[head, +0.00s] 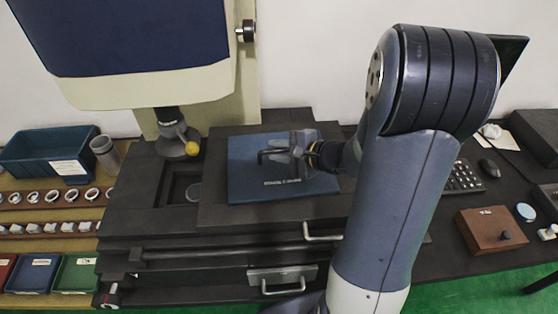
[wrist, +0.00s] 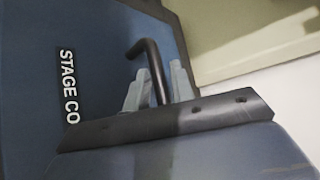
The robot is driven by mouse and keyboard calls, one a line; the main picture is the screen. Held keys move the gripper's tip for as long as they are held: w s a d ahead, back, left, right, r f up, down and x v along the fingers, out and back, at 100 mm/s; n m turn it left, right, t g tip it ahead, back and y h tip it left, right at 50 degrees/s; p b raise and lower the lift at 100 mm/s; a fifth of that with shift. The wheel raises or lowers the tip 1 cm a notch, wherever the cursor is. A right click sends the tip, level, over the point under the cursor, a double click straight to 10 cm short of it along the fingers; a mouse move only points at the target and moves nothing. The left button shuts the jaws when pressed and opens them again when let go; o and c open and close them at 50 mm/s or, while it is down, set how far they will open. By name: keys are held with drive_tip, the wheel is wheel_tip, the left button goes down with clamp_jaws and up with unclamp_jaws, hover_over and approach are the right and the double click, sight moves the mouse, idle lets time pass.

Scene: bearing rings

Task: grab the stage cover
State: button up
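The stage cover (head: 247,183) is a flat dark blue plate lying on the black stage of the machine, with a white label near its front edge. It also fills the left of the wrist view (wrist: 95,35), where its label reads "STAGE CO". A black bar handle (wrist: 153,65) stands up from it. My gripper (head: 292,150) is low over the cover at the handle. In the wrist view its two grey fingers (wrist: 160,85) stand on either side of the handle, with small gaps showing. The handle's far end is hidden.
The machine's cream and blue head (head: 140,80) hangs above and behind, with a lens (head: 177,140) and yellow knob left of the cover. A blue bin (head: 45,150) and rings (head: 50,196) are at left. A brown box (head: 490,230), keyboard and mouse are at right.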

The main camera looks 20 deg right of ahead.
drive_tip(key=shift+c, duration=0.5)
clamp_jaws()
drive_tip(key=shift+r, duration=0.1)
